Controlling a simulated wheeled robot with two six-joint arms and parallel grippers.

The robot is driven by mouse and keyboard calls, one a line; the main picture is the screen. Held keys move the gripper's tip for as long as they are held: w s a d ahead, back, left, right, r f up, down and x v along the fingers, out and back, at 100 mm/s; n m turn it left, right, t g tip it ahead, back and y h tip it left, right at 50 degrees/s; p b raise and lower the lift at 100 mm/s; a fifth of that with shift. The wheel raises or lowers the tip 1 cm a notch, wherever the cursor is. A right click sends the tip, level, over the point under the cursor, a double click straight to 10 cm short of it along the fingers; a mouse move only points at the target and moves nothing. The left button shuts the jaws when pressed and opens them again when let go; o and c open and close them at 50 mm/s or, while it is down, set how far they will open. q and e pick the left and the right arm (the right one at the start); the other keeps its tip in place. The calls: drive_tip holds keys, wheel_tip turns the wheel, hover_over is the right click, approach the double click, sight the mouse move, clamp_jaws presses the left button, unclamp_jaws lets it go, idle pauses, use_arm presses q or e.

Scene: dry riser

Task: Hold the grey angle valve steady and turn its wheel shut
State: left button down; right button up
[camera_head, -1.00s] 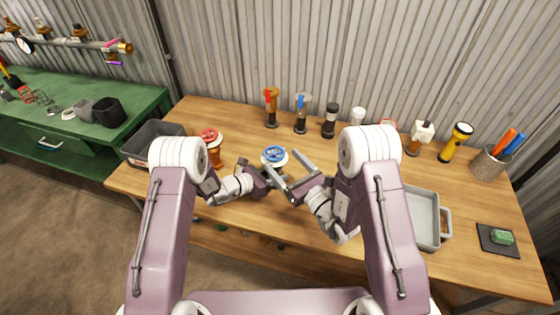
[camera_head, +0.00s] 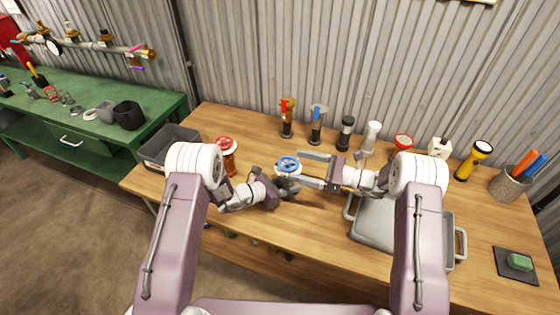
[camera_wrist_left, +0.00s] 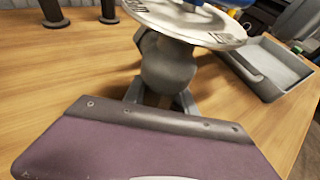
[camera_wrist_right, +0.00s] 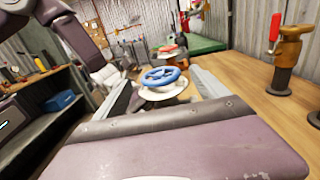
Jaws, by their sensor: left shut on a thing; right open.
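The grey angle valve stands on the wooden bench with a blue wheel (camera_head: 288,163) on top. In the left wrist view its rounded grey body (camera_wrist_left: 168,68) sits under a pale lettered disc (camera_wrist_left: 190,22). My left gripper (camera_head: 287,187) is shut on the valve body, low and from the front left. My right gripper (camera_head: 304,168) is open and comes from the right, its fingers level and pointing at the wheel. In the right wrist view the blue wheel (camera_wrist_right: 160,76) shows between the spread fingers, near their tips. Contact with the wheel cannot be told.
A red-wheeled valve (camera_head: 227,158) stands left of the grey valve, with a dark bin (camera_head: 166,140) beyond. Several upright fittings and torches line the back wall. A grey tray (camera_head: 372,238) lies under my right arm. The bench front is mostly clear.

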sight(280, 160)
drive_tip(key=x, duration=0.7)
drive_tip(key=c, duration=1.4)
